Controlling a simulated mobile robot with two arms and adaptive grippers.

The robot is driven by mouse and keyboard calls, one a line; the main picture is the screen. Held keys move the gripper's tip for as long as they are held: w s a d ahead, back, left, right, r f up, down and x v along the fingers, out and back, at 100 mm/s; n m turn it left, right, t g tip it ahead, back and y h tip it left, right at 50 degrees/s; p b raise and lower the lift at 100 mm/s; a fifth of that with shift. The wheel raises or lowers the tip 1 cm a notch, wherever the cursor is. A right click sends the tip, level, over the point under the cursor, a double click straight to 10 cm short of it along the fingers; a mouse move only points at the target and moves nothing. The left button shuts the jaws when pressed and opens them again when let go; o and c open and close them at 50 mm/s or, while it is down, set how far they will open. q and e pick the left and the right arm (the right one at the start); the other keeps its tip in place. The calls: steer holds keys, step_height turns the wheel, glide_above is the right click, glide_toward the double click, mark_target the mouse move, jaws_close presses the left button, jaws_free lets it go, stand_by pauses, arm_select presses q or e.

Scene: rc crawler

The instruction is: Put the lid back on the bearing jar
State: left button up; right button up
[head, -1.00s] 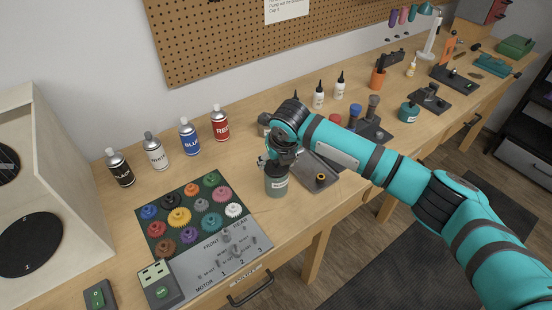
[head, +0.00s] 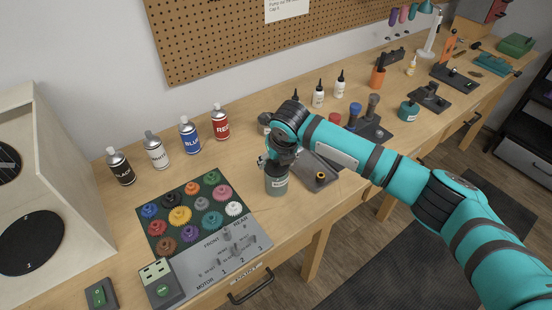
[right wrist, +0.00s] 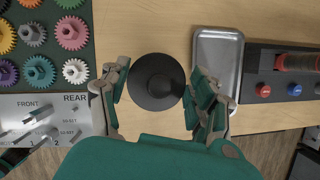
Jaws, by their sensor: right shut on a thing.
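The bearing jar (head: 276,183), a grey-green cylinder with a white label, stands upright near the bench's front edge in the head view. My right gripper (head: 279,158) is directly over its top, pointing down. In the right wrist view a round black lid (right wrist: 156,80) with a raised centre lies between the two fingers of this gripper (right wrist: 158,92), which is shut on it. The jar is hidden below the lid there. The gripper covers the jar's rim in the head view, so I cannot tell whether lid and rim touch. My left gripper is not in view.
A gear board (head: 188,215) with a grey switch panel (head: 205,262) lies left of the jar. Spray cans (head: 220,122) stand behind. A metal tray (right wrist: 218,45) is beside the right finger.

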steer(key=shift+p, duration=0.3)
stand_by(0.6)
steer(key=o, duration=1)
steer(key=shift+o, duration=0.5)
steer(key=shift+o, duration=0.6)
steer(key=shift+r, duration=0.15)
steer(key=shift+r+p, duration=3.35)
steer(key=shift+p, duration=0.05)
